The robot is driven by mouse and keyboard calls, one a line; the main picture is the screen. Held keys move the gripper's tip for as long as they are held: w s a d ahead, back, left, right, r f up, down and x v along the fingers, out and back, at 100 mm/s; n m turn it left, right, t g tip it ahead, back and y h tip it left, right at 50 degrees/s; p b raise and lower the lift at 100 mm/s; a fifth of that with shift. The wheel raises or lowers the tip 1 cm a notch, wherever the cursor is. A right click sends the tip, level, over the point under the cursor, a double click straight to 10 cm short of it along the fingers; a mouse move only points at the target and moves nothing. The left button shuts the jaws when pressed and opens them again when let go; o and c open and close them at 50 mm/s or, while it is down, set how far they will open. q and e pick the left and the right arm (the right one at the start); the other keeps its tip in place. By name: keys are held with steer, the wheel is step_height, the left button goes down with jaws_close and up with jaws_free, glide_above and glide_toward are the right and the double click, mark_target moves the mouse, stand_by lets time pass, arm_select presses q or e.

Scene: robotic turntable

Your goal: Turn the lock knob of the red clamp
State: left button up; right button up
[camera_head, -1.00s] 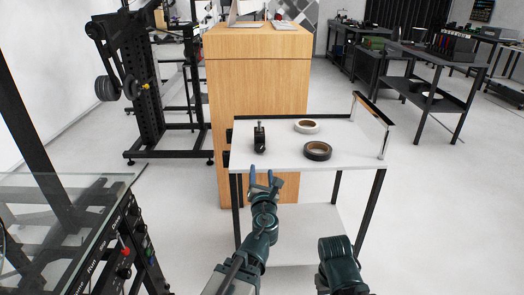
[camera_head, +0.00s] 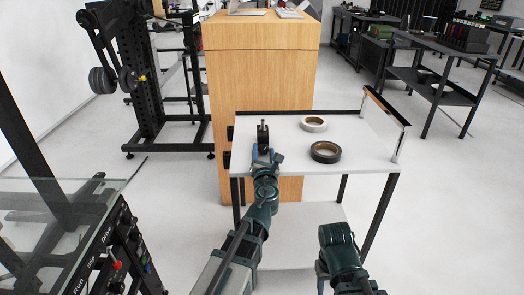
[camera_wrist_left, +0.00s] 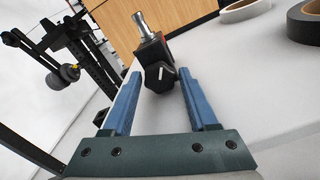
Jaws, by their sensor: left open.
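The clamp (camera_head: 263,137) stands on the white table near its left side. In the left wrist view it is mostly black with a little red, a silver pin on top and a dark faceted knob (camera_wrist_left: 159,77) with a white mark facing me. My left gripper (camera_head: 267,156) is open just in front of the clamp. In the left wrist view its two blue fingers (camera_wrist_left: 159,88) point at the clamp, one on each side of the knob, with gaps showing. My right gripper is not visible; only part of that arm shows.
A white tape roll (camera_head: 314,124) and a black tape roll (camera_head: 325,152) lie on the white table (camera_head: 365,153), right of the clamp. A raised edge runs along the table's back and right. A wooden cabinet (camera_head: 262,80) stands behind. A glass-topped bench (camera_head: 60,210) is at the left.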

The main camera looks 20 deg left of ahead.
arm_select(q)
jaws_close()
stand_by(0.4)
steer(key=shift+n, duration=3.3)
jaws_free()
